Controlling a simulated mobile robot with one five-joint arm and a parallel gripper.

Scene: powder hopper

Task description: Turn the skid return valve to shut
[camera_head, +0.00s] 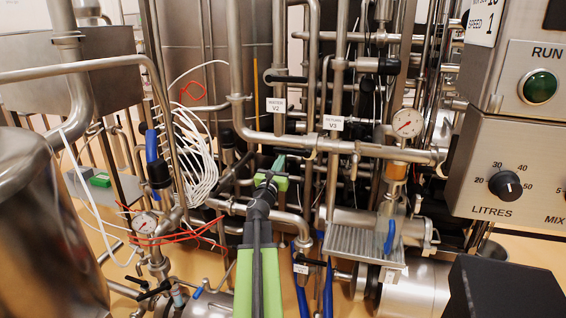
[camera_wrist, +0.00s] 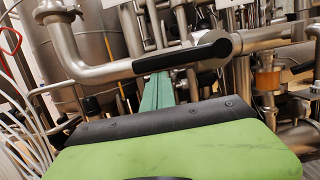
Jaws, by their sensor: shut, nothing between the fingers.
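The RETURN V3 label (camera_head: 333,123) hangs on the pipework in the head view, above a horizontal steel pipe. In the wrist view a black lever (camera_wrist: 185,58) lies roughly along that pipe, its round hub at its right end. I take it as the return valve's handle; I cannot make it out clearly in the head view. My gripper (camera_head: 279,162) reaches up from below, green fingers together and empty. In the wrist view the fingertips (camera_wrist: 158,78) show just below the lever's left part. Whether they touch it I cannot tell.
The WATER V2 label (camera_head: 276,105) hangs to the left. White hoses (camera_head: 200,150) and red wires run left of my arm. A gauge (camera_head: 407,122) and a grey ribbed plate (camera_head: 360,243) stand to the right. Pipes crowd closely around my gripper.

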